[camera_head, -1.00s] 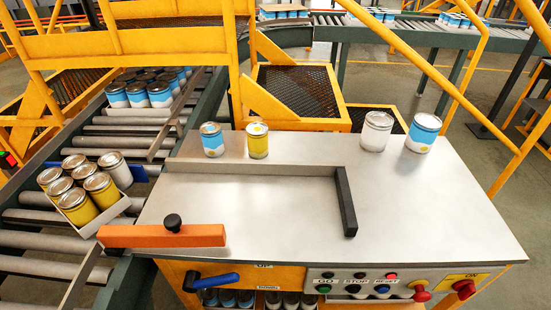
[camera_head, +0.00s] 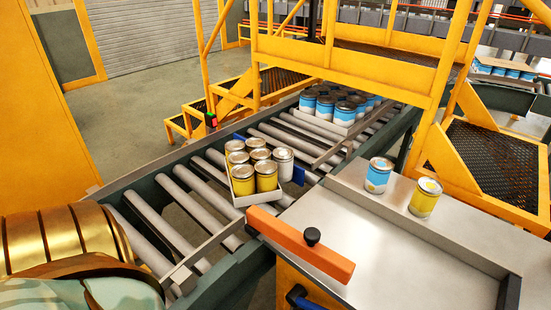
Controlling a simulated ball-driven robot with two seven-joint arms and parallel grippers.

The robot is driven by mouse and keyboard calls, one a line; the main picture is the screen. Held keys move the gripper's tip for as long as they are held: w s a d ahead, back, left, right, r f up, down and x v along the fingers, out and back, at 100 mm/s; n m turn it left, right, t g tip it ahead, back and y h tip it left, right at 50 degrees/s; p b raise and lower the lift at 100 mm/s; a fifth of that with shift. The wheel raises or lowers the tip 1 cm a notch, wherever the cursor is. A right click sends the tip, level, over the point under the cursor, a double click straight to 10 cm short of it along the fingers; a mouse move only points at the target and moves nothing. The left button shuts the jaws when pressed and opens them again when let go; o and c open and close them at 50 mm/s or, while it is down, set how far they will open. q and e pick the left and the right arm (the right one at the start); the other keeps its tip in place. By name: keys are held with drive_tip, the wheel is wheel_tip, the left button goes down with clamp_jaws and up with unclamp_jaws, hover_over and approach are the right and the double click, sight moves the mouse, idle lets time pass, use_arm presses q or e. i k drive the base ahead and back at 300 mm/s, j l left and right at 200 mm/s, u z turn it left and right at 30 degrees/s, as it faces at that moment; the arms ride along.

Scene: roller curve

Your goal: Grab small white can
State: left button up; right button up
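A small white can (camera_head: 284,163) stands at the right of a white tray (camera_head: 238,200) on the roller conveyor. Several yellow cans (camera_head: 266,176) stand beside it in the same tray. On the metal table, a small blue-and-white can (camera_head: 378,175) and a small yellow can (camera_head: 425,197) stand upright near the back edge. The larger white can seen earlier on the table is out of this view. Neither of my grippers shows.
An orange bar (camera_head: 300,243) with a black knob crosses the table's left edge. A dark raised guide runs along the table (camera_head: 385,262). A tray of blue-and-white cans (camera_head: 335,108) sits farther up the conveyor (camera_head: 185,205). Yellow railings (camera_head: 350,60) stand behind.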

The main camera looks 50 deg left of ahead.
sight(284, 156)
drive_tip(key=u, duration=0.4)
drive_tip(key=i+l+u, duration=0.1)
drive_tip(key=u, duration=0.3)
drive_tip(key=l+u, duration=0.15)
drive_tip(key=u, duration=0.25)
drive_tip(key=l+u, duration=0.1)
drive_tip(key=u, duration=0.3)
drive_tip(key=k+j+z, duration=0.1)
drive_tip(key=z, duration=0.25)
drive_tip(key=k, duration=0.1)
